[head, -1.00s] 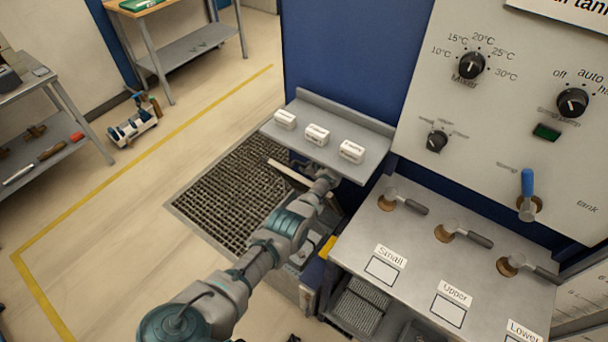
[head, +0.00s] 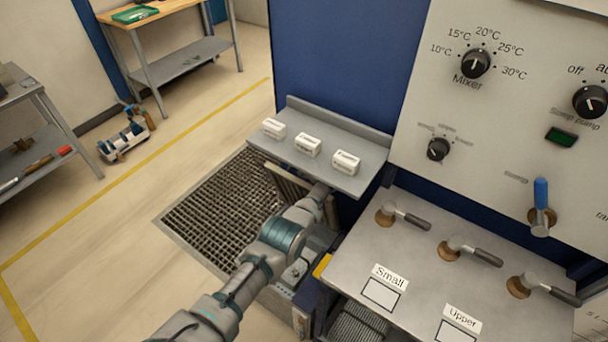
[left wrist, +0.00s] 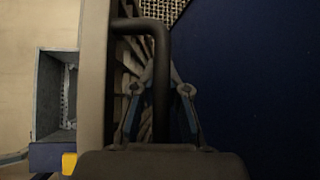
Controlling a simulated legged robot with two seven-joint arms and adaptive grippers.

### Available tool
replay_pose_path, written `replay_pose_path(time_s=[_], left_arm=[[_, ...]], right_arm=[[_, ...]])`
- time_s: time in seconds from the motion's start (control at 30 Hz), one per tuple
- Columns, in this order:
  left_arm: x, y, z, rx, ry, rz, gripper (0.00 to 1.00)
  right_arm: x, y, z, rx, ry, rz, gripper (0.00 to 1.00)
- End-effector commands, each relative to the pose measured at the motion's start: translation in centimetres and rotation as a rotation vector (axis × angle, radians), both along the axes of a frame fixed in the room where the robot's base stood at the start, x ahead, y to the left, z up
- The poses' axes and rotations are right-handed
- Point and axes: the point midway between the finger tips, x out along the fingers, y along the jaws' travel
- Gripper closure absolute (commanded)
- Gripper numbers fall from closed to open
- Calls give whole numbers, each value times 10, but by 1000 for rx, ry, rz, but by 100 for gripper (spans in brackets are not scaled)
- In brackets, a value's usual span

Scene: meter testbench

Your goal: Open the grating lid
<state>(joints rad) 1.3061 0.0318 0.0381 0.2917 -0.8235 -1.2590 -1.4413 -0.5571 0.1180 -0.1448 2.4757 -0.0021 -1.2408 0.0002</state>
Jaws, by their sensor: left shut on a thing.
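The grating lid (head: 284,187) shows in the head view as a pale slatted panel. It stands tilted up steeply under the small grey shelf, and the shelf and my arm hide part of it. My left gripper (head: 321,192) is beside it, with its fingertips hidden below the shelf edge. In the left wrist view, the lid's slats (left wrist: 128,62) run along the left of the fingers. My left gripper (left wrist: 161,75) is shut on a dark bent handle (left wrist: 160,50) that passes between its fingers. My right gripper is in neither view.
The grey shelf (head: 362,184) with several white labelled blocks overhangs the gripper. A dark floor grating (head: 215,205) lies to the left. The metal bench (head: 400,255) with valve levers stands at the right, below the control panel (head: 480,130).

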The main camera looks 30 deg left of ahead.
Motion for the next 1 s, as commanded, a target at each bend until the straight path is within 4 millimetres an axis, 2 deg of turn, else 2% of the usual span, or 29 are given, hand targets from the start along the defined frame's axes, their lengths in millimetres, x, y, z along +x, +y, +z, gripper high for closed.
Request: replay_pose_path(time_s=[0.33, 0.37, 0.43, 0.8, 1.0], left_arm=[[1, 1, 3, 3, -4, 1, 100], [1, 1, 3, 3, -4, 1, 85], [1, 1, 3, 2, -4, 1, 68], [0, 0, 1, 1, -1, 0, 68], [0, -9, 9, 3, -5, -1, 68]], right_arm=[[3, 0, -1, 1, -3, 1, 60], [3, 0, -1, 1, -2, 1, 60], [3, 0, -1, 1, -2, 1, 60], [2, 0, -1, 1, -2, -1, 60], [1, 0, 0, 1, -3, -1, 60]])
